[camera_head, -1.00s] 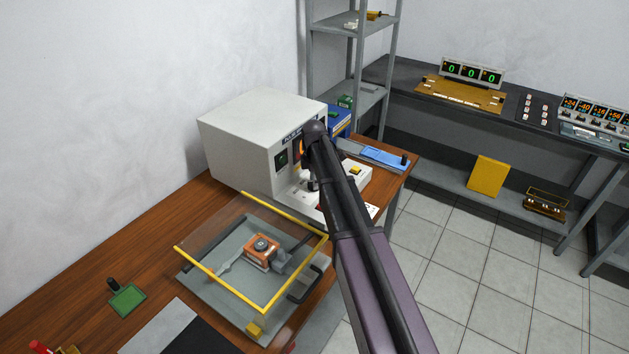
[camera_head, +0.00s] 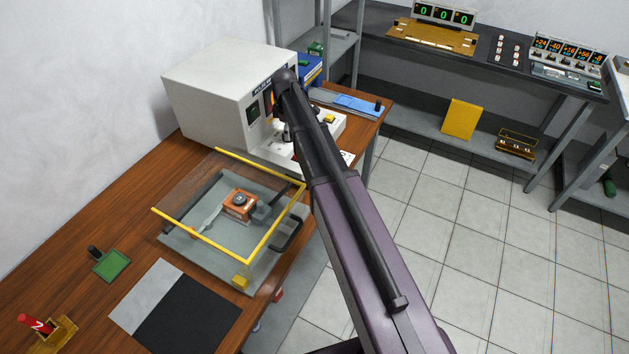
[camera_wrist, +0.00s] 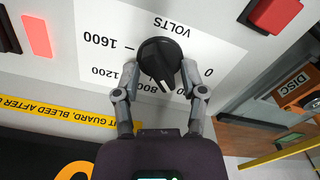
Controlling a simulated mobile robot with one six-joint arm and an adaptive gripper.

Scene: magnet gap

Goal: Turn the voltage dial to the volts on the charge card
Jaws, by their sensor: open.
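In the wrist view the voltage dial (camera_wrist: 160,62) is a round black knob on a white scale plate (camera_wrist: 105,25), which appears upside down. VOLTS, 1600, 1200, 800 and 0 can be read there. The knob's pale pointer line points down in the picture, close beside the 800; the exact setting is hard to tell. My gripper (camera_wrist: 160,75) is open, with one finger on each side of the knob; I cannot tell whether they touch it. In the head view my arm hides the dial on the white machine (camera_head: 215,90). I cannot make out the charge card.
In the wrist view a red square button (camera_wrist: 276,12) and a red lit strip (camera_wrist: 37,36) flank the scale. A yellow-framed clear guard (camera_head: 255,262) covers an orange device (camera_head: 240,205) on the wooden bench. A rear bench (camera_head: 375,35) carries number displays.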

